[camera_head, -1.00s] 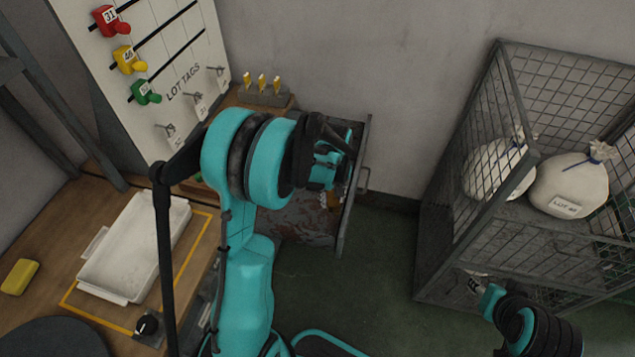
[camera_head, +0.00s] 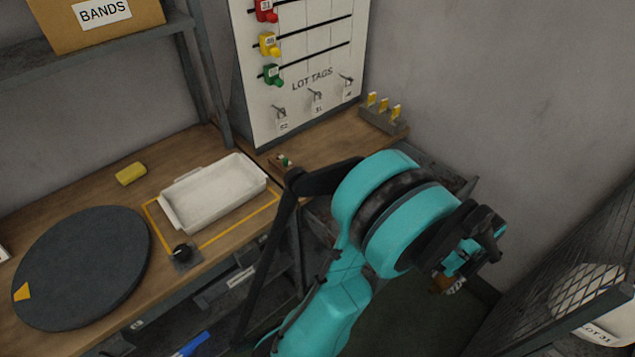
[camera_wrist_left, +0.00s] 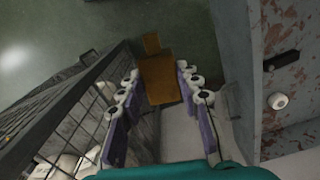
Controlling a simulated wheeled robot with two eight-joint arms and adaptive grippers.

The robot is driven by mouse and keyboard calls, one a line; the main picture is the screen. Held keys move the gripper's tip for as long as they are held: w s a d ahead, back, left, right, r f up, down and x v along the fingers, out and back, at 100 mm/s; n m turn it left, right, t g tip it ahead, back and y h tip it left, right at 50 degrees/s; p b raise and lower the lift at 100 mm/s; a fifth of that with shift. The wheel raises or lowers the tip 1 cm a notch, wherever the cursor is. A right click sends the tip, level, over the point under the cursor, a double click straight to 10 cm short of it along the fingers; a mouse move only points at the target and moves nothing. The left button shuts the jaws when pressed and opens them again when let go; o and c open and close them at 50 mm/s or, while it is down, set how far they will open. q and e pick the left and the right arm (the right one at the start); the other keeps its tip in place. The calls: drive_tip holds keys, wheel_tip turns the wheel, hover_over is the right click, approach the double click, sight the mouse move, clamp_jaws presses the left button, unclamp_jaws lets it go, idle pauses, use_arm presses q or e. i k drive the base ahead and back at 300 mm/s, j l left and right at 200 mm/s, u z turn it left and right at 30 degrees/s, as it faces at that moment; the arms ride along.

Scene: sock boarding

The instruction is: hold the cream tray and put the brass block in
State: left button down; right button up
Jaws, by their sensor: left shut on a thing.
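The cream tray (camera_head: 215,188) sits empty on the wooden bench at the left, inside a yellow outlined area. My left gripper (camera_head: 455,275) is out to the right of the bench, in the air over the floor. It is shut on the brass block (camera_head: 439,285), which mostly hides behind the gripper in the head view. In the left wrist view the brass block (camera_wrist_left: 160,82) sits between the fingertips, with a smaller tab at its far end. My right gripper is not in view.
An open drawer (camera_wrist_left: 290,75) with a stained floor is beside the left gripper. A wire cage (camera_head: 570,270) stands at the right. On the bench are a dark round disc (camera_head: 82,268), a yellow block (camera_head: 131,174) and a black knob (camera_head: 182,253). The lot tags board (camera_head: 300,70) stands behind.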

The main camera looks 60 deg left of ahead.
sight(196, 209)
drive_tip(key=u, duration=2.85)
drive_tip(key=j+z, duration=0.25)
drive_tip(key=k+j+z, duration=0.25)
drive_tip(key=j, duration=0.2)
drive_tip(key=i, duration=0.1)
